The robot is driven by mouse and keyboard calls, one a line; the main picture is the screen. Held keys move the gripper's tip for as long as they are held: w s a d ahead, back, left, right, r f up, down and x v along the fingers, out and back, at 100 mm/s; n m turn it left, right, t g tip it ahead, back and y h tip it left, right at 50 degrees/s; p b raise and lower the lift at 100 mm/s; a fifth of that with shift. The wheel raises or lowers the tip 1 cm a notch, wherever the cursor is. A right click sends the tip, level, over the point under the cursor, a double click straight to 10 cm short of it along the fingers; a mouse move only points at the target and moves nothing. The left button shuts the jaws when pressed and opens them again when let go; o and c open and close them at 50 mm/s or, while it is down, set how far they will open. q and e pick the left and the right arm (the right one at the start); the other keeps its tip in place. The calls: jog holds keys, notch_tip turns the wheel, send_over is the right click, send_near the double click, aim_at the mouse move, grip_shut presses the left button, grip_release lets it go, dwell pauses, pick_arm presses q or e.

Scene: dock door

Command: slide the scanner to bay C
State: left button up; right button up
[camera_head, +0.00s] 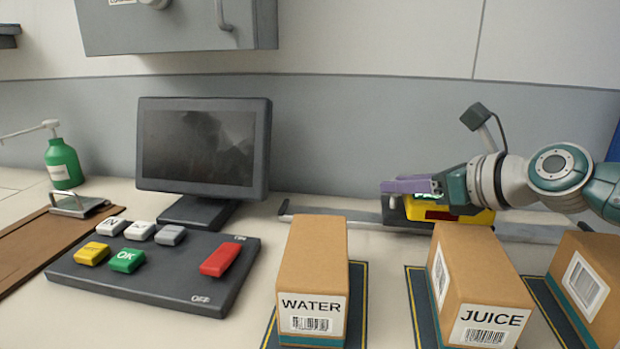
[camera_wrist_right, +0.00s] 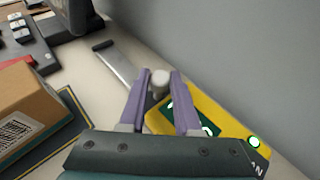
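The scanner (camera_head: 462,215) is a yellow and black device on a grey rail (camera_head: 345,215) along the back of the counter. In the right wrist view the scanner (camera_wrist_right: 215,118) has a green face and a pale upright knob (camera_wrist_right: 160,82). My right gripper (camera_head: 410,185) is over the scanner, partly hiding it in the head view. Its purple fingers (camera_wrist_right: 160,78) stand apart on either side of the knob; a small gap seems to show, and contact is unclear. No bay letters are readable. My left gripper is not in view.
A water box (camera_head: 312,265), a juice box (camera_head: 480,280) and a third box (camera_head: 590,270) stand on dark mats in front of the rail. A monitor (camera_head: 203,148) and button panel (camera_head: 150,280) are on the left. The rail's left stretch looks clear.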

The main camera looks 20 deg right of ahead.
grip_shut()
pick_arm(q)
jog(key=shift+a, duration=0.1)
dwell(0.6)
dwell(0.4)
